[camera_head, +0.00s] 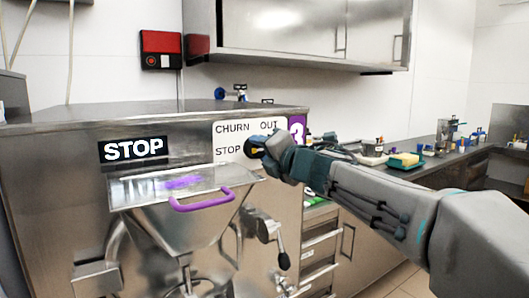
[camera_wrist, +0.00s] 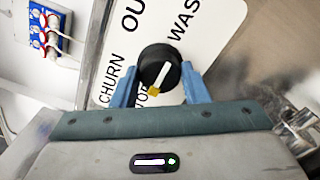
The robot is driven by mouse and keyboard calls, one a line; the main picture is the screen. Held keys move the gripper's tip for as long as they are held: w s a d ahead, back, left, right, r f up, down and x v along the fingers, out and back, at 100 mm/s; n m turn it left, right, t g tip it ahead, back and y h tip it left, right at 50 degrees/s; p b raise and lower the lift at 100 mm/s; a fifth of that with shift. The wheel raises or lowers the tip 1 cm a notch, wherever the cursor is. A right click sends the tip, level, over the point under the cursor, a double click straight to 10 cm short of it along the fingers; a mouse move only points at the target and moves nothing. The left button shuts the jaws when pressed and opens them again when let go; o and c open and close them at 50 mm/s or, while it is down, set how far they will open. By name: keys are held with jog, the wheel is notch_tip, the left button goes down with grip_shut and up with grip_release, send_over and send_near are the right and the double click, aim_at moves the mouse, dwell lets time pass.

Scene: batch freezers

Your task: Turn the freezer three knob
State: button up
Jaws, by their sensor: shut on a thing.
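The freezer three knob (camera_wrist: 160,68) is black and round, with a white pointer line and a yellow tip. In the wrist view, the yellow tip points down and slightly left, near the partly hidden STOP label. My gripper (camera_wrist: 161,84) has its two blue fingers on either side of the knob and is shut on it. In the head view, my gripper (camera_head: 262,149) reaches in from the right and hides most of the knob. The white label panel (camera_head: 228,140) reads CHURN, OUT and STOP, beside a purple number 3 (camera_head: 297,128). WASH also shows in the wrist view.
A steel hopper lid with a purple handle (camera_head: 203,202) juts out below the panel. A black-tipped lever (camera_head: 283,258) hangs lower right. A counter (camera_head: 425,158) with small items runs along the right. Steel cabinets (camera_head: 290,27) hang above.

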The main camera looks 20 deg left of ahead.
jog(key=shift+f, duration=0.15)
jog(key=o, duration=1)
jog(key=shift+c, duration=0.2)
jog(key=v, duration=1.4)
jog(key=shift+a, duration=0.1)
